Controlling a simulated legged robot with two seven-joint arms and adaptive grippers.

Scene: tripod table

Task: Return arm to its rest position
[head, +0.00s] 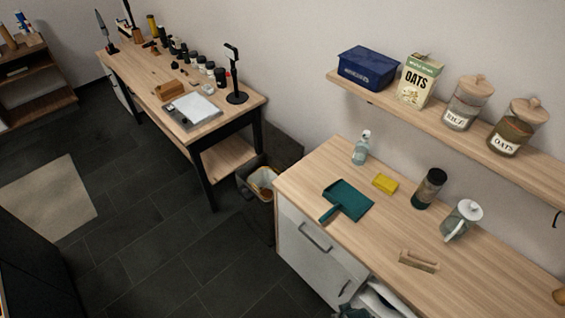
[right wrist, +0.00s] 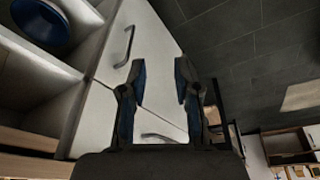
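My right gripper (right wrist: 161,80) shows in the right wrist view with its two dark, blue-padded fingers apart and nothing between them. White cabinet fronts (right wrist: 112,45) with metal handles lie beyond the fingers. In the head view, a white and dark shape at the bottom edge, beside the counter's front, may be part of my right arm; it is mostly cut off. My left gripper is in neither view.
The wooden counter (head: 315,185) holds a teal dustpan (head: 350,197), yellow sponge (head: 385,184), spray bottle (head: 361,148), dark jar (head: 429,188), glass pitcher (head: 461,220) and wooden brush (head: 418,261). A bin (head: 259,184) stands beside it. The tiled floor (head: 150,240) is open at left.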

